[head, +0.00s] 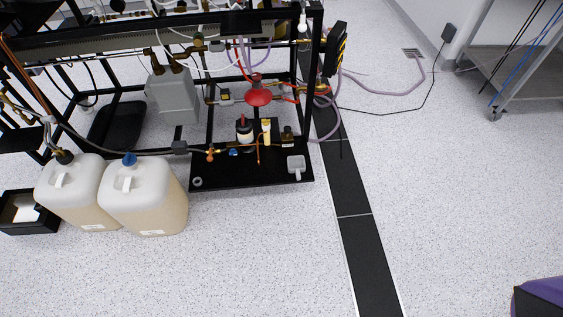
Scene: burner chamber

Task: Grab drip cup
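A small grey-white square cup (296,164), which looks like the drip cup, sits on the black base plate (230,176) of the rig, near its front right corner. Its top appears open, and its contents are too small to make out. Neither of my grippers is in view, so I cannot tell their state or how far they are from the cup.
The black-framed rig (316,70) has a post close to the cup. Two jugs (150,205) stand left of the plate, beside a black tray (38,226). A floor channel (350,195) runs to the right. The floor in front is clear.

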